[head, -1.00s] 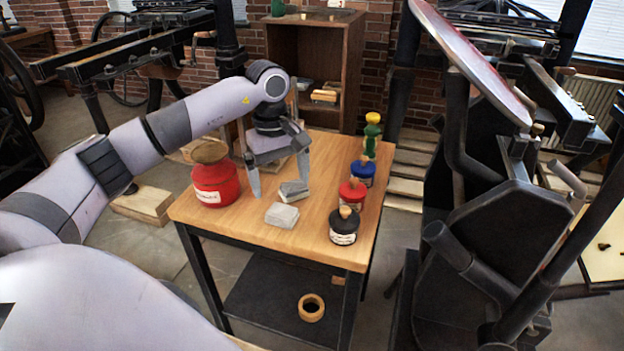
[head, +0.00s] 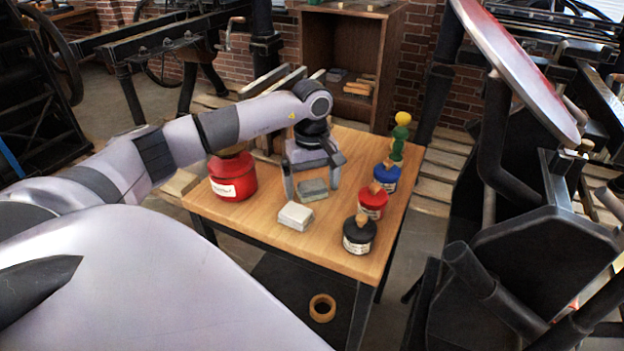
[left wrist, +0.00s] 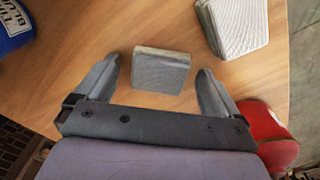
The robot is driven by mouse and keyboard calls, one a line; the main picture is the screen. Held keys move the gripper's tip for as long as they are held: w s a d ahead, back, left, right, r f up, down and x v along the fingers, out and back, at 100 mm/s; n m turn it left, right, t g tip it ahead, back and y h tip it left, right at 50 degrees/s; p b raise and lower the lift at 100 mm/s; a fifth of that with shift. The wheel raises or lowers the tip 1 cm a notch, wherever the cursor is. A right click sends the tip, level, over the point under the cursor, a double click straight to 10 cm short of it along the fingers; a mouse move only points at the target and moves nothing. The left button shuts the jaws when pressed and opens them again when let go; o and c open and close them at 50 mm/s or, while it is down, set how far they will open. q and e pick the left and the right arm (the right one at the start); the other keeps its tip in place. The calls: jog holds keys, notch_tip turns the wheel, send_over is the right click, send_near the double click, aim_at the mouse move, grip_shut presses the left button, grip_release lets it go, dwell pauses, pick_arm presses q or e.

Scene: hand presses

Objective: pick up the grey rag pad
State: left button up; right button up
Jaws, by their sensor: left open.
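The grey rag pad (head: 313,186) lies on the wooden table (head: 262,228), greyer than a second, whiter pad (head: 296,215) nearer the front. My left gripper (head: 312,194) is open over the grey pad and points down, one finger on each side of it. The left wrist view shows the grey pad (left wrist: 162,70) between the two open fingers (left wrist: 158,76), with a gap on both sides. The whiter pad (left wrist: 233,25) is at the upper right there, outside the fingers. My right gripper is not in view.
A red can (head: 232,178) stands left of my gripper. Blue (head: 386,177), red (head: 372,201) and black (head: 359,236) ink jars line the table's right side, with a green and yellow object (head: 400,135) behind. A dark press (head: 530,240) stands at the right.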

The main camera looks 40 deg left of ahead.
aim_at(312, 184)
pick_arm(q)
jog(key=c, duration=1.1)
notch_tip(312, 184, up, 20)
jog(key=shift+p, duration=1.2)
jog(key=o, duration=0.5)
jog(key=shift+c, duration=0.2)
jog(key=c, duration=0.4)
